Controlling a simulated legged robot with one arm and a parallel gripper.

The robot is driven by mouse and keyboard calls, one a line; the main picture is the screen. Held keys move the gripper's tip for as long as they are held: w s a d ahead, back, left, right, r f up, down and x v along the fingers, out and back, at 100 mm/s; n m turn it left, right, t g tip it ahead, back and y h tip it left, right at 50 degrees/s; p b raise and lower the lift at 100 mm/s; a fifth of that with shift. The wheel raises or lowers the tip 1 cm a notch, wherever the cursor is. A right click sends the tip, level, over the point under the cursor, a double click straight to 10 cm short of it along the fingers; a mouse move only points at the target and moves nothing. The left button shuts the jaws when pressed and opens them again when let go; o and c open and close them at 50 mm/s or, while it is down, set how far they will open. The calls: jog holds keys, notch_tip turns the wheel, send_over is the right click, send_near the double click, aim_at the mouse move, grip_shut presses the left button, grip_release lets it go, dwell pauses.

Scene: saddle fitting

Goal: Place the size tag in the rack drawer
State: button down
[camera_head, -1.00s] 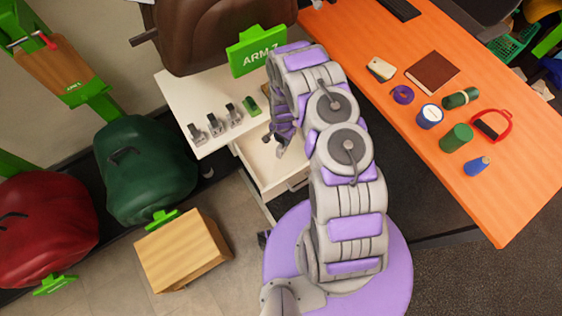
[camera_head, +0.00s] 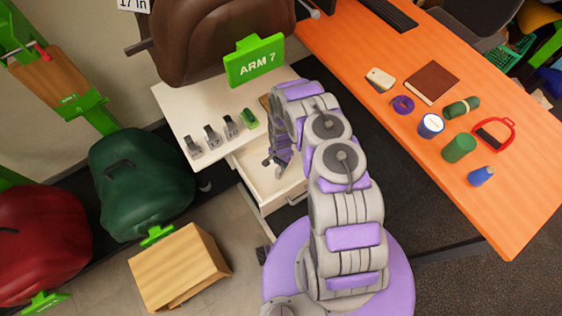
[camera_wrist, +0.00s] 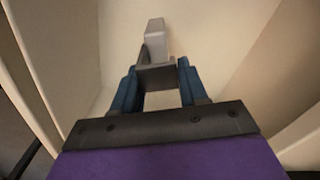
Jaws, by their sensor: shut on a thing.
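My gripper (camera_head: 274,160) is over the open drawer (camera_head: 268,205) of the white rack. In the wrist view, my gripper (camera_wrist: 158,75) is shut on a small grey and dark piece, which I take to be the size tag (camera_wrist: 155,38). Its light grey end points away from me, with the drawer's cream floor and walls around it. I cannot tell whether it touches the drawer floor. In the head view the held tag is too small to make out clearly.
Several small tags, grey ones (camera_head: 212,137) and a green one (camera_head: 249,118), stand on the rack's white top (camera_head: 180,98). The brown saddle (camera_head: 215,40) and green ARM 7 sign (camera_head: 255,62) are behind. A wooden box (camera_head: 175,265) is at left, an orange table (camera_head: 500,200) at right.

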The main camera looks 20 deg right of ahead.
jog(key=c, duration=0.6)
grip_release()
jog(key=shift+f, duration=0.1)
notch_tip(320, 180, up, 12)
jog(key=p, duration=0.3)
dwell(0.3)
